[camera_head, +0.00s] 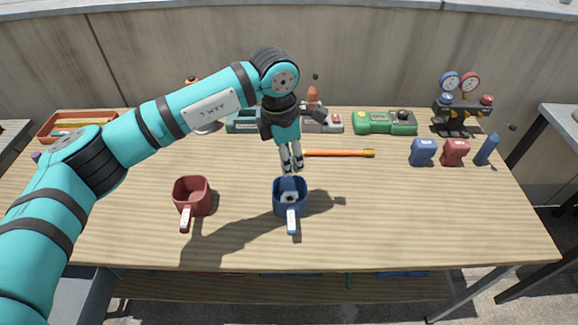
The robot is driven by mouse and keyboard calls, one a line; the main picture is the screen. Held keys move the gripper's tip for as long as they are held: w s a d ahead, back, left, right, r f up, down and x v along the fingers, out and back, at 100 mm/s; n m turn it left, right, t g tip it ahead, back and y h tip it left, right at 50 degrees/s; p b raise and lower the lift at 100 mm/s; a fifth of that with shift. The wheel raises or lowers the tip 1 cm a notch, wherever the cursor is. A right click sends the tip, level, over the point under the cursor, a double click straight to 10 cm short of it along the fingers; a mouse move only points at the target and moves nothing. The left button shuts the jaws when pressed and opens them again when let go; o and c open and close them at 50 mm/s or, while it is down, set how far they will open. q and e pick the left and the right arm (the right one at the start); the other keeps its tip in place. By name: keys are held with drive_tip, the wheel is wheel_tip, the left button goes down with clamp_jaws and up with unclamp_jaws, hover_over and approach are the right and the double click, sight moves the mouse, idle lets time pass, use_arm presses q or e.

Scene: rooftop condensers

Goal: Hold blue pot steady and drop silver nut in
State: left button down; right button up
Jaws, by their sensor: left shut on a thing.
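A blue pot (279,206) stands upright on the table, its pale-ended handle pointing toward the near edge. My left gripper (291,168) comes down from above at the pot's far rim, its fingers close together and pointing down. A small silver nut (290,196) shows within the outline of the pot's mouth, against dark shapes. My left gripper is shut on this nut, though the exact contact and its height above the pot floor are hard to see. My right gripper is not in view.
A red pot (192,196) stands to the left. An orange stick (338,153) lies behind the blue pot. Green case (385,123), gauge set (460,108), blue block (422,152) and red block (455,152) stand right. An orange tray (62,132) is back left. The front right tabletop is clear.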

use_arm(q)
wheel_tip(320, 180, up, 8)
drive_tip(key=shift+f, duration=0.2)
idle(0.3)
